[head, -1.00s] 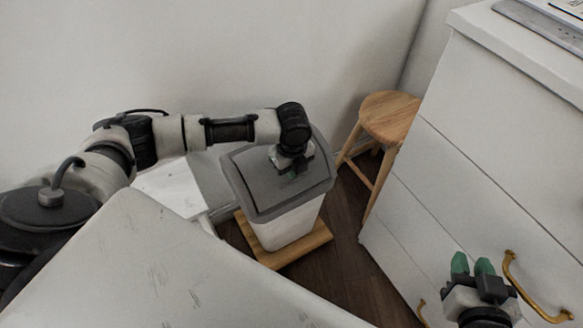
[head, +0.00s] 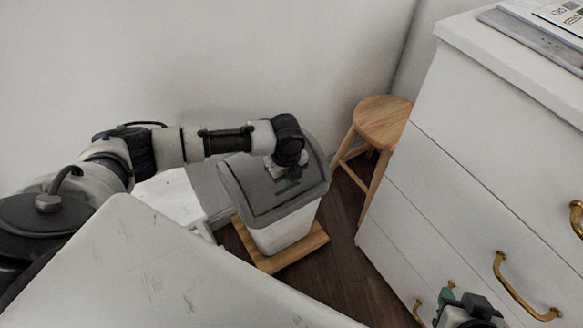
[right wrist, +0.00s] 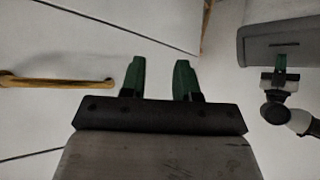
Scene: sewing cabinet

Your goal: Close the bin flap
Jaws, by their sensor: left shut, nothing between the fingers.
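The bin (head: 285,232) is white with a grey lid and stands on a wooden board. Its grey flap (head: 255,190) lies about level with the lid frame, with a dark seam along its front edge. My left gripper (head: 287,184) points down at the flap, fingers shut and empty, at or just above its surface; contact is hard to tell. The arm hides the flap's back right part. The right wrist view shows the lid (right wrist: 262,32) and my left gripper (right wrist: 281,62) at it. My right gripper (right wrist: 160,78) is open and empty, beside the cabinet drawers, low in the head view (head: 447,294).
A white drawer cabinet (head: 450,190) with brass handles (head: 515,285) stands on the right, close to my right gripper. A wooden stool (head: 382,122) is behind the bin. A pale worn surface (head: 170,270) fills the front left. Dark floor shows between bin and cabinet.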

